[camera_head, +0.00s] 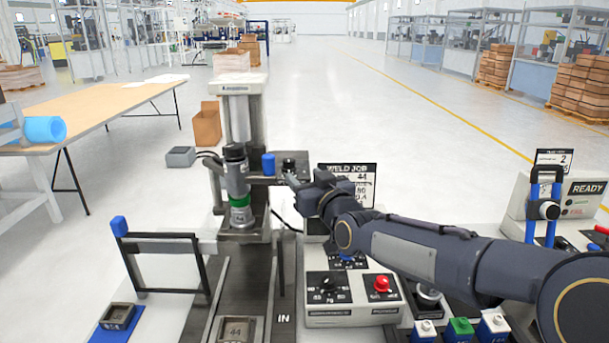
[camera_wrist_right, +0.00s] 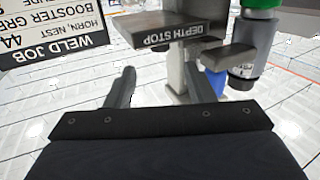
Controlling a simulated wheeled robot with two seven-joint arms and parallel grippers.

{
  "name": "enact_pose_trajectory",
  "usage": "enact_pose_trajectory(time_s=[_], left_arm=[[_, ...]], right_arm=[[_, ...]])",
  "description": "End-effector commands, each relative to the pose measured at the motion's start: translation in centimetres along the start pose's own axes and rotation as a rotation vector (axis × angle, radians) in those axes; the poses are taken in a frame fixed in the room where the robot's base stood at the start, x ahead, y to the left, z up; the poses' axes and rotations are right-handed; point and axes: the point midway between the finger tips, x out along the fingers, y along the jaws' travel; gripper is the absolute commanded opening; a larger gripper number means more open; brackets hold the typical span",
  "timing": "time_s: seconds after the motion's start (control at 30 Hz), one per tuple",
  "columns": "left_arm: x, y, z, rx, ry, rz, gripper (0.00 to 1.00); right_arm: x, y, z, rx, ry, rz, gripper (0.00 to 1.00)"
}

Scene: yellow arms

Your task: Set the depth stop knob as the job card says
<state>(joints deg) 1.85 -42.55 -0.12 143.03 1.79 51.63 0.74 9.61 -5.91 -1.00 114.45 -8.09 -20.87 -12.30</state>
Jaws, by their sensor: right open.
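The depth stop bracket, a dark plate lettered DEPTH STOP (camera_wrist_right: 175,36), is in the upper middle of the right wrist view, which shows it upside down. In the head view a black knob (camera_head: 289,163) sits at the right end of the bracket beside the welding press. My right gripper (camera_head: 297,182) is just right of and below that knob. My left gripper is not in view.
The press head with a green ring (camera_head: 239,200) stands left of the bracket, near a blue cap (camera_head: 268,164). A control box (camera_head: 345,310) with a dial and red button is below my arm. A READY unit (camera_head: 575,190) stands right. A black-framed guard (camera_head: 165,265) is at left.

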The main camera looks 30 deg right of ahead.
Motion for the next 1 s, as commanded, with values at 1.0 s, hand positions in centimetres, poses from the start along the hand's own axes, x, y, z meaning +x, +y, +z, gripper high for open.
enact_pose_trajectory(time_s=[1.0], left_arm=[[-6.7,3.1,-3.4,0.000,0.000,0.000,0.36]], right_arm=[[3.6,4.3,-3.1,-0.142,-0.425,-0.775,0.49]])
